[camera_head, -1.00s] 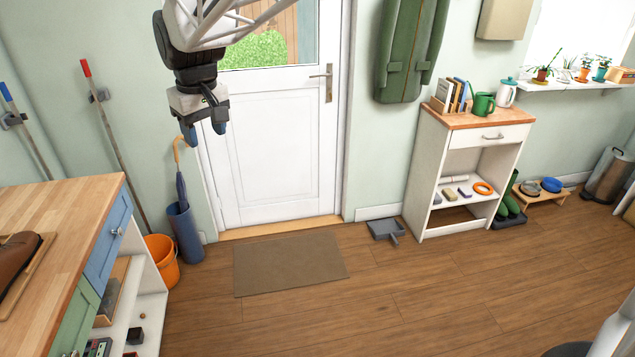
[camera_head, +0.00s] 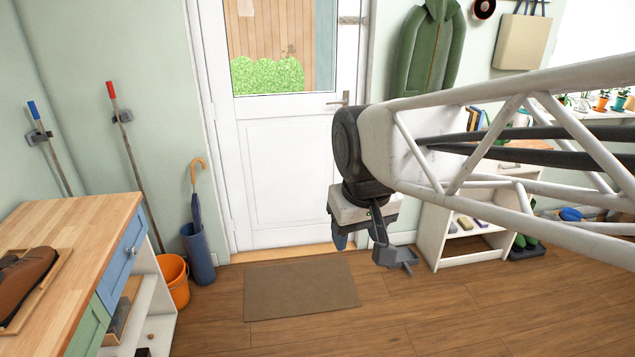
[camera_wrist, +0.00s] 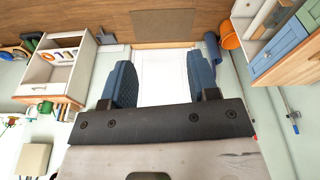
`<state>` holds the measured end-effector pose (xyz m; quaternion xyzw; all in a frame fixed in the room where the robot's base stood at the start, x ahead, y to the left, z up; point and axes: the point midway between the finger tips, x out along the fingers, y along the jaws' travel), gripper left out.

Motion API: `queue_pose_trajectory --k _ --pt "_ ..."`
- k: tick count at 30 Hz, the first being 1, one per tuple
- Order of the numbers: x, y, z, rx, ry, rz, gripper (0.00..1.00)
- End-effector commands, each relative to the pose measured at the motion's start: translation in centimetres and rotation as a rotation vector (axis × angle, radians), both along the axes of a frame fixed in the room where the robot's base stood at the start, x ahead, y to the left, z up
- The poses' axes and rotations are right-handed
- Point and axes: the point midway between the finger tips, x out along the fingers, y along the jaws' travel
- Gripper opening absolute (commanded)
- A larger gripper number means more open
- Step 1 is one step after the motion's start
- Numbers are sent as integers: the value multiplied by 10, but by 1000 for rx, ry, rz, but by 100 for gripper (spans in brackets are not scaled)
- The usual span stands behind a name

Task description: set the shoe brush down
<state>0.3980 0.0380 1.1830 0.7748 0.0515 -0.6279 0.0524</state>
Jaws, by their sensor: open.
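My gripper (camera_head: 359,238) hangs in the air in front of the white door's right side, fingers pointing down. In the wrist view its two blue finger pads (camera_wrist: 161,70) stand wide apart with nothing between them. No shoe brush is in my gripper, and I cannot pick one out for sure. Small items, too small to name, lie on the white shelf unit (camera_head: 440,225) at the right. A brown shoe (camera_head: 25,280) sits on a wooden tray on the workbench (camera_head: 85,225) at the left.
An orange bucket (camera_head: 173,280) and a blue umbrella stand (camera_head: 199,255) stand beside the workbench. A brown doormat (camera_head: 300,290) lies before the door (camera_head: 285,170). A grey dustpan (camera_head: 395,256) is near the shelf unit. The front floor is clear.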

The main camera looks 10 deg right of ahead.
Motion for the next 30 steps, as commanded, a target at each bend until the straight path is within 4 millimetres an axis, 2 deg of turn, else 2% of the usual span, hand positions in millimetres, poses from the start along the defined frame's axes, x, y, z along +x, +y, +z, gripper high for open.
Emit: queue_pose_trajectory --k 1,6,12,18,30 --pt "-13 -8 -5 2 -5 -25 55" --pt "-49 -27 -24 7 -14 -97 55" --pt "-75 -39 -40 11 -23 -151 55" --pt "-83 -43 -45 12 -24 -167 55" --pt "-83 -42 -45 12 -24 -166 55"
